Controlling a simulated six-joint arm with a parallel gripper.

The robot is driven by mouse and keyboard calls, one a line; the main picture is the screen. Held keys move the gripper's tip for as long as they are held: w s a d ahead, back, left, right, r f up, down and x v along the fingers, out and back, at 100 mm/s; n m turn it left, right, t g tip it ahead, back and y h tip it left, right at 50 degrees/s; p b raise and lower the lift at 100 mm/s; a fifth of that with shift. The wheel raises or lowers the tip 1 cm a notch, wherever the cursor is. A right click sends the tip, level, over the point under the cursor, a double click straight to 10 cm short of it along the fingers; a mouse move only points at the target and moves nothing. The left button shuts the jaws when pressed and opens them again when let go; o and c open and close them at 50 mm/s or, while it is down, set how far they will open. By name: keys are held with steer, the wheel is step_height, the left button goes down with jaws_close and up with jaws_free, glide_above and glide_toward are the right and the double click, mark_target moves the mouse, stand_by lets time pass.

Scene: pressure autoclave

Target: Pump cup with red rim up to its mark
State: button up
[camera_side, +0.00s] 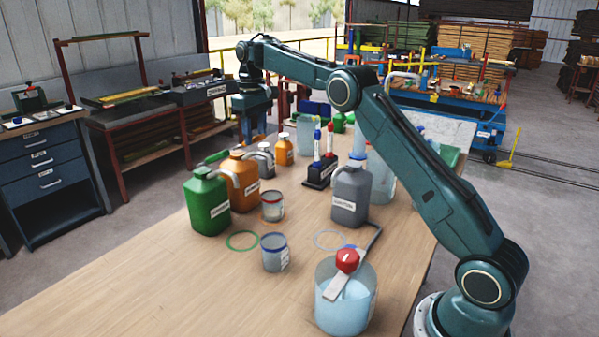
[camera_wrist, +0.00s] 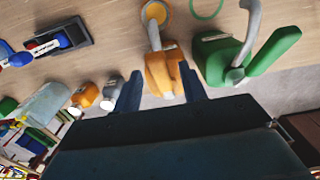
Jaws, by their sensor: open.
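The cup with the red rim (camera_side: 272,207) stands upright on the table, in front of the orange jug (camera_side: 240,182). Its mark and fill level are too small to read. My gripper (camera_side: 252,136) is open and empty, raised behind the jugs at the table's far left edge, well apart from the cup. In the wrist view the orange jug (camera_wrist: 164,75) shows between the two dark blue fingers; I cannot tell contact, but the side view shows them apart. A round orange-edged shape (camera_wrist: 154,12) beyond its grey spout may be the cup.
A green jug (camera_side: 207,203), a grey jug (camera_side: 350,195) and a blue-rimmed cup (camera_side: 274,254) stand nearby. A clear beaker (camera_side: 344,310) with a red-knobbed part is at the front right. A black stand (camera_side: 318,176) holds red and blue tools. The front left table is clear.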

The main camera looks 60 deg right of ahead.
steer(key=shift+s+f+t, duration=0.5)
steer(key=shift+f+t, duration=0.05)
steer(key=shift+t, duration=0.25)
steer(key=shift+s+f+t, duration=0.4)
steer(key=shift+f+t, duration=0.2)
steer(key=shift+t, duration=0.2)
steer(key=shift+s+f+t, duration=0.35)
steer(key=shift+f+t, duration=0.2)
steer(key=shift+t, duration=0.25)
steer(key=s+r+t, duration=0.5)
steer(key=s+r, duration=0.2)
steer(key=r, duration=0.7)
steer(key=shift+s, duration=0.2)
steer(key=shift+d+t, duration=0.1)
steer(key=shift+t, duration=0.2)
steer(key=shift+w, duration=0.1)
